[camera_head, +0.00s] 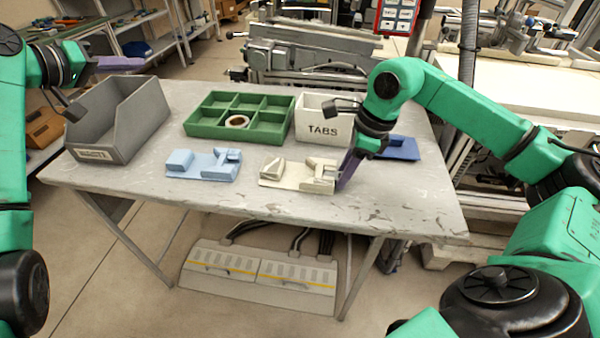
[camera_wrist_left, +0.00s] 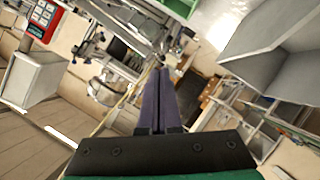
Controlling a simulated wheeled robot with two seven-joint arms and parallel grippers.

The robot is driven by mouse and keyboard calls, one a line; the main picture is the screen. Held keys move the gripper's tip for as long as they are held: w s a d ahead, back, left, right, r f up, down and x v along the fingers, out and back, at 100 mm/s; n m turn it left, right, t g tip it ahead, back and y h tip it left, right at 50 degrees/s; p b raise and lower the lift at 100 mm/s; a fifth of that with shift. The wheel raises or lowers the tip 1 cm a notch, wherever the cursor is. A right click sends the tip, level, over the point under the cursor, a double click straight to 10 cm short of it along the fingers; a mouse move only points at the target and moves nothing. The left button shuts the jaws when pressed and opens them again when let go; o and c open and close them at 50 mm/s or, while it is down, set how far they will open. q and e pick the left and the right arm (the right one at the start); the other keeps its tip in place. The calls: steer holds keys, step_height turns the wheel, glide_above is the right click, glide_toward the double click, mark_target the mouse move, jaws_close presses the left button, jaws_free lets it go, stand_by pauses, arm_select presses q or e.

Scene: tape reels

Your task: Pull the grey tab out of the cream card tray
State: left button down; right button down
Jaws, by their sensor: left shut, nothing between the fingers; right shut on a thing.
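The cream card tray (camera_head: 290,176) lies near the table's front edge, right of centre. My right gripper (camera_head: 345,180) reaches down at the tray's right end, its purple fingers shut. The grey tab does not show clearly; the fingers hide what lies between them, at the spot where the tab would sit in the tray. My left gripper (camera_head: 138,63) is raised above the grey bin at the far left, away from the tray. In the left wrist view its purple fingers (camera_wrist_left: 158,75) are shut together with nothing between them.
A light blue card tray (camera_head: 204,166) lies to the left of the cream one. Behind stand a green divided crate (camera_head: 268,133) with a tape reel (camera_head: 238,121) and a white box marked TABS (camera_head: 318,140). A grey bin (camera_head: 135,140) stands left; a dark blue piece (camera_head: 402,149) lies right.

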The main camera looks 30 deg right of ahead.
arm_select(q)
steer(key=s+d+r+m+g, duration=0.25)
steer(key=s+d, duration=0.25)
steer(key=d, duration=0.5)
steer(key=m+g+y, duration=0.3)
steer(key=m, duration=0.6)
glide_above(314, 163)
step_height(314, 163, down, 5)
steer(key=shift+n, duration=0.25)
step_height(314, 163, down, 12)
steer(key=shift+w+f, duration=0.1)
steer(key=shift+f, duration=0.1)
steer(key=shift+f, duration=1.1)
arm_select(e)
steer(key=shift+r, duration=0.2)
